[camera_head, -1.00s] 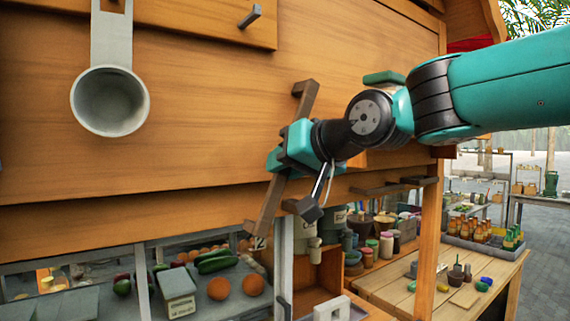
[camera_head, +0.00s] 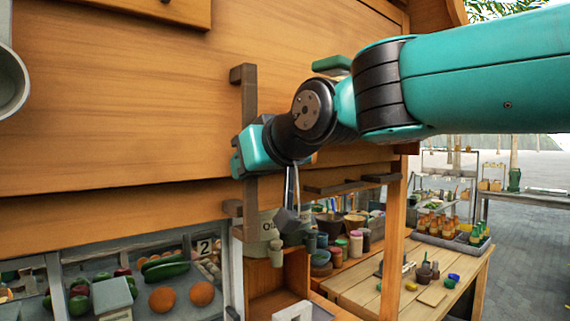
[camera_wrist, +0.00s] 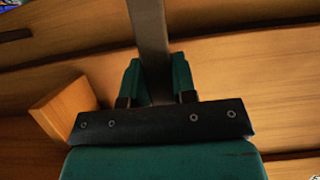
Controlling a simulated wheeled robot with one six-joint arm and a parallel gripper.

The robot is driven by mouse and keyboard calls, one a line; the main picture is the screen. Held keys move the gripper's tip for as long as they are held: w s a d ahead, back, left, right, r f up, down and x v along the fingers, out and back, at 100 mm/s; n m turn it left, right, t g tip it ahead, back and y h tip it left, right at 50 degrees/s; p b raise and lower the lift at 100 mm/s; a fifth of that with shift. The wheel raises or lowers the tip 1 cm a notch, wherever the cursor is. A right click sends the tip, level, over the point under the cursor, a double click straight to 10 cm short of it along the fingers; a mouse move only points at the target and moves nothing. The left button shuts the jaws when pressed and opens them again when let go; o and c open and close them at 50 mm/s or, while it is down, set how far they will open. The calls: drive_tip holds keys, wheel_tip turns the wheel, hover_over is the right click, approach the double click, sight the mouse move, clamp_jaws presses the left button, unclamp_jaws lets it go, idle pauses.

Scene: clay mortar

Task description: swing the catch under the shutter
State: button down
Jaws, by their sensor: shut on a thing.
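The catch (camera_head: 249,97) is a dark brown bar with short blocks at its ends. It stands about upright in the head view, across the lower edge of the wooden shutter (camera_head: 120,110). My gripper (camera_head: 246,152) is shut on the bar near its middle and hides that part. In the wrist view the bar (camera_wrist: 150,35) runs down from the top edge between the two teal fingers of my gripper (camera_wrist: 157,85).
A grey scoop (camera_head: 12,80) hangs on the shutter at the left edge. Below are glass cases with vegetables, a numbered card (camera_head: 205,247) and jars. A wooden table (camera_head: 400,285) stands at the lower right, with open paving beyond.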

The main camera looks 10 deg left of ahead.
idle(0.3)
drive_tip(key=c, duration=0.9)
unclamp_jaws()
drive_tip(key=shift+w+d, duration=0.1)
drive_tip(key=b+v, duration=0.6)
drive_tip(key=v, duration=1.1)
drive_tip(key=shift+s+d, duration=0.1)
drive_tip(key=shift+s, duration=0.1)
